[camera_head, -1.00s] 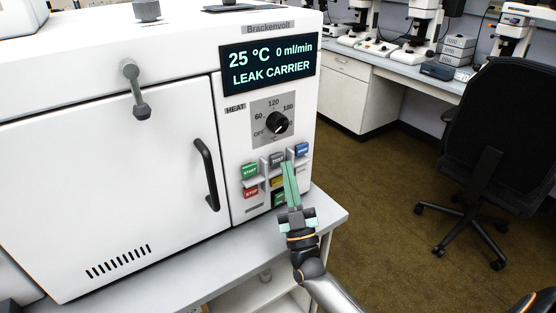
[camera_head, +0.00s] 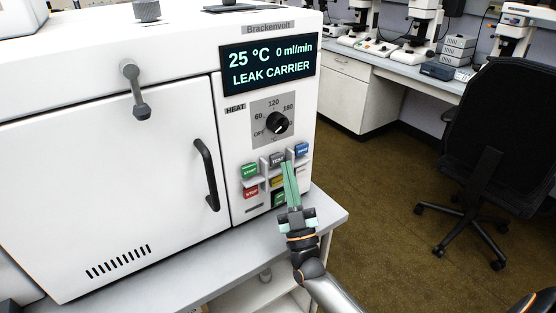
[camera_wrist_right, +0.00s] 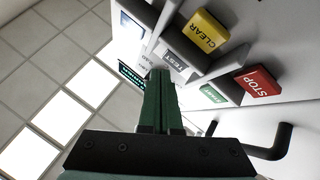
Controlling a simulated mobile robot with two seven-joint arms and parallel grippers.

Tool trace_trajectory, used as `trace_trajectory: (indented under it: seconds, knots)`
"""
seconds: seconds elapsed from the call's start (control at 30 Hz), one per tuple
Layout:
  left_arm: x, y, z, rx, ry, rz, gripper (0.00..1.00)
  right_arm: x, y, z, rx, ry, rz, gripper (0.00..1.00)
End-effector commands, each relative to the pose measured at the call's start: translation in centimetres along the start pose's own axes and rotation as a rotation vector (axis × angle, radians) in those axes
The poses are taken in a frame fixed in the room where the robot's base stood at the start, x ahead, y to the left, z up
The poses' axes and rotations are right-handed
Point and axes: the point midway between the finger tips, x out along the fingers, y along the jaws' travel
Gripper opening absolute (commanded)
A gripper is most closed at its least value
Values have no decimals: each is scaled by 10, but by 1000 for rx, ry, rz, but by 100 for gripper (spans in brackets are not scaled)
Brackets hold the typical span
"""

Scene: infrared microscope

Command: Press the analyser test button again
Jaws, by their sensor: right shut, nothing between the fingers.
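The white analyser (camera_head: 110,160) has a dark display (camera_head: 268,66) reading 25 °C, 0 ml/min, LEAK CARRIER. Its grey TEST button (camera_head: 277,160) is in the upper row of the button panel, between the green START button (camera_head: 250,170) and a blue button (camera_head: 301,150). My right gripper (camera_head: 286,166) is shut and empty, its green fingertips at the TEST button's lower right. In the right wrist view the fingertips (camera_wrist_right: 160,73) are close to the TEST button (camera_wrist_right: 181,64); I cannot tell whether they touch. My left gripper is not in view.
The red STOP (camera_head: 251,192) and yellow CLEAR (camera_head: 277,182) buttons sit below, and a green button (camera_head: 279,198) is partly hidden by my fingers. Ledges divide the buttons. The heat knob (camera_head: 277,123) is above. A black chair (camera_head: 490,150) stands at right over open floor.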

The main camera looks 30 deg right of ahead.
Motion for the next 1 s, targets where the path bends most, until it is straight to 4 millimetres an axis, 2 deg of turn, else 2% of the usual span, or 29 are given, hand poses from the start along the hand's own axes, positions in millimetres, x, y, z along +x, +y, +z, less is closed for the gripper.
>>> trace_trajectory:
  seconds: [1.0]
  knots:
    - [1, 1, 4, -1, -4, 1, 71, 6, -4, 4, 0, 0, 0, 0]
